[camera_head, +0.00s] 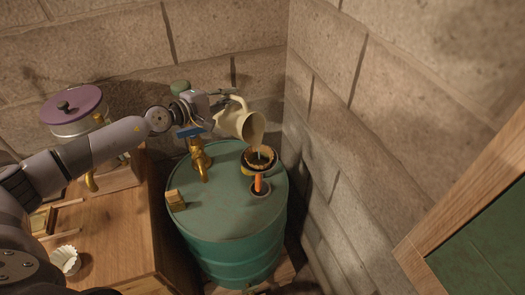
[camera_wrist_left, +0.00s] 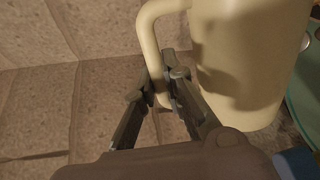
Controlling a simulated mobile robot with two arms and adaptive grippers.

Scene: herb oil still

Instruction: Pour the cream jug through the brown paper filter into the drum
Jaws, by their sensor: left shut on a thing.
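The cream jug (camera_head: 238,121) is tilted with its mouth down to the right, above the green drum (camera_head: 225,215). My left gripper (camera_head: 222,101) is shut on its handle; the left wrist view also shows the fingers (camera_wrist_left: 163,85) closed around the handle beside the jug body (camera_wrist_left: 245,60). The brown paper filter (camera_head: 259,158) sits in a funnel with an orange stem (camera_head: 258,184) over the opening in the drum's top. The jug's mouth is just above the filter, apart from it. A thin pale streak shows at the filter; I cannot tell clearly whether it is liquid.
A brass tap with a blue handle (camera_head: 200,158) and a small wooden block (camera_head: 176,200) stand on the drum top. Left is a wooden cabinet (camera_head: 115,225) with a white fluted paper cup (camera_head: 66,260) and a purple-lidded pot (camera_head: 75,108). Stone walls close in behind and right.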

